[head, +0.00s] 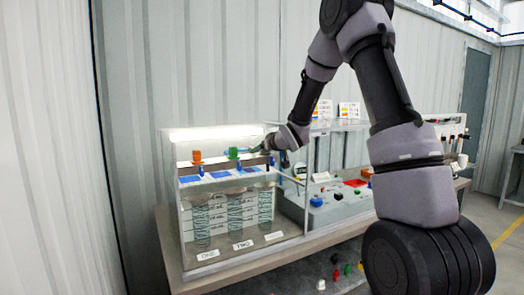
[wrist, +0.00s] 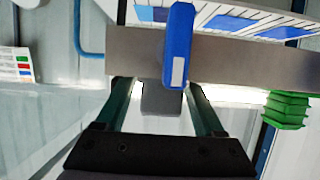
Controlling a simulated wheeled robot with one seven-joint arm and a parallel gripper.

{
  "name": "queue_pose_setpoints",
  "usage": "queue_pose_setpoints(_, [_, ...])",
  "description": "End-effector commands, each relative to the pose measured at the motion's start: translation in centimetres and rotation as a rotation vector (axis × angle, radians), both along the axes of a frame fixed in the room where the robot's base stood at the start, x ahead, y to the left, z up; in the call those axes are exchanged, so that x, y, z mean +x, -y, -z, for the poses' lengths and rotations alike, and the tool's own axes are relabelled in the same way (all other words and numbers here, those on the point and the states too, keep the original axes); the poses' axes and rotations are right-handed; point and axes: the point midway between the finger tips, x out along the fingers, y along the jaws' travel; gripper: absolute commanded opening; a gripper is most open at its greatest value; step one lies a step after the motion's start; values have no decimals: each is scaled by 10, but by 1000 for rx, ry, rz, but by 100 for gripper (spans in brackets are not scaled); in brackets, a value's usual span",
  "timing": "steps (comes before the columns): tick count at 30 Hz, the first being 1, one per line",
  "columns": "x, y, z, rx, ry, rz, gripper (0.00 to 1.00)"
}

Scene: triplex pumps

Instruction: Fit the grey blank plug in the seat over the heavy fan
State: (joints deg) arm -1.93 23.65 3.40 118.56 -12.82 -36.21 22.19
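My gripper (wrist: 160,98) is at the right end of the top rail of the pump cabinet (head: 170,200). In the wrist view a grey block, apparently the grey blank plug (wrist: 160,101), lies between its two fingers. Narrow bright gaps show beside the block, and the fingertips end at the rail edge, so I cannot tell whether they grip it. A blue lever (wrist: 178,48) stands in front of the rail, close to the fingers. The seat under the gripper is hidden. Of the fans, I cannot tell which is heavy.
An orange plug (head: 197,157) and a green plug (head: 233,153) stand on the rail left of my gripper; the green one also shows in the wrist view (wrist: 287,108). A grey box (head: 337,205) with coloured parts stands right of the cabinet. Small pieces lie below the bench.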

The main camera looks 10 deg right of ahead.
Motion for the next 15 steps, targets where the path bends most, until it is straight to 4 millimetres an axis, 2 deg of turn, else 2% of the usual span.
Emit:
queue_pose_setpoints(8, [-5,-1,2,-1,-7,-4,82])
queue_pose_setpoints(11, [-14,3,-2,-1,-7,-3,82])
queue_pose_setpoints(15, [-38,11,-13,-2,-7,-1,82])
